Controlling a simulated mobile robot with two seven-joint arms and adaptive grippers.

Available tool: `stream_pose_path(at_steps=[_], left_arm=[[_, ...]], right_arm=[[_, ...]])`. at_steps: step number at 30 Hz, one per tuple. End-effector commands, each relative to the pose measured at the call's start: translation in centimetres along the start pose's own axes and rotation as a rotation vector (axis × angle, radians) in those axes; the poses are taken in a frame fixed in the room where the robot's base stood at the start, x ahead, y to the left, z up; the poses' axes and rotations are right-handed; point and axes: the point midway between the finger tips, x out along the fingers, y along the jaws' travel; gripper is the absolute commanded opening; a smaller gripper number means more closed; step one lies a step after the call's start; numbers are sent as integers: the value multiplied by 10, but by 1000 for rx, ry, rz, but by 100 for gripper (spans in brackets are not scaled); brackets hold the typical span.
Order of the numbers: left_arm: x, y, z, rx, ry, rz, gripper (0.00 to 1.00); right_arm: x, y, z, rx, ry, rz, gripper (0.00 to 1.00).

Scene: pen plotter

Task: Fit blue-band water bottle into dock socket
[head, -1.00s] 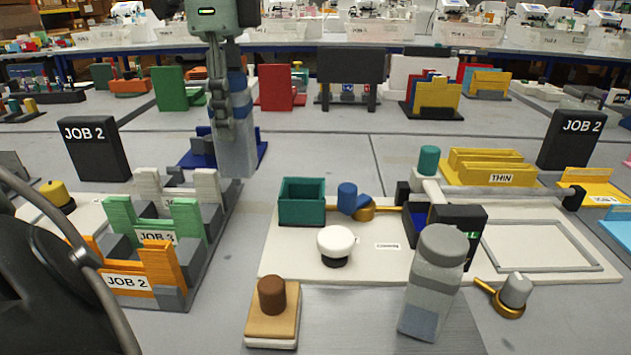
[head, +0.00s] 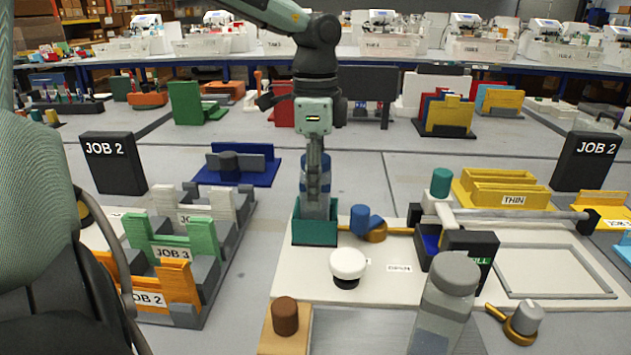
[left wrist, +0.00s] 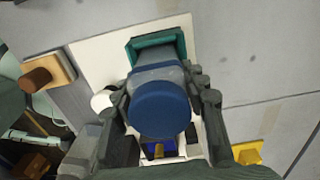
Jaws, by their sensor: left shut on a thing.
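The blue-band water bottle (head: 316,205) is upright, grey and translucent with a blue band. In the left wrist view its blue cap (left wrist: 160,108) faces the camera. My left gripper (head: 315,172) is shut on its upper part, with a finger on each side. The teal dock socket (head: 316,234) is an open-topped box on the white board. The bottle's lower end is at the socket's opening and appears within its rim; its base is hidden, so I cannot tell how deep it sits. The socket also shows in the left wrist view (left wrist: 148,40). My right gripper is not in view.
A white round knob (head: 348,264) and a blue cylinder (head: 361,219) stand close to the socket. A grey-capped bottle (head: 447,300) stands at the front right. The JOB racks (head: 175,253) lie to the left. Bare grey table lies behind the socket.

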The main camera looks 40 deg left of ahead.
Motion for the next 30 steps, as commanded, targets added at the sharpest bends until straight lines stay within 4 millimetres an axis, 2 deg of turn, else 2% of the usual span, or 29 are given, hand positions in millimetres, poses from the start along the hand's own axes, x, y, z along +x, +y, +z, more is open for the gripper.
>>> stream_pose_path(at_steps=[10, 11, 15, 26, 30], left_arm=[[1, -1, 0, 0, 1, -4, 0], [1, 0, 0, 0, 0, -3, 45], [0, 0, 0, 0, 0, -3, 62], [-2, 0, 0, 0, 0, -3, 63], [-19, -2, 0, -2, 1, -9, 63]], right_arm=[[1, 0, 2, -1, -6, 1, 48], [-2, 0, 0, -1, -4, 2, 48], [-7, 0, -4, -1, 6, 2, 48], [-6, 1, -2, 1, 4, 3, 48], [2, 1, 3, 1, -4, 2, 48]])
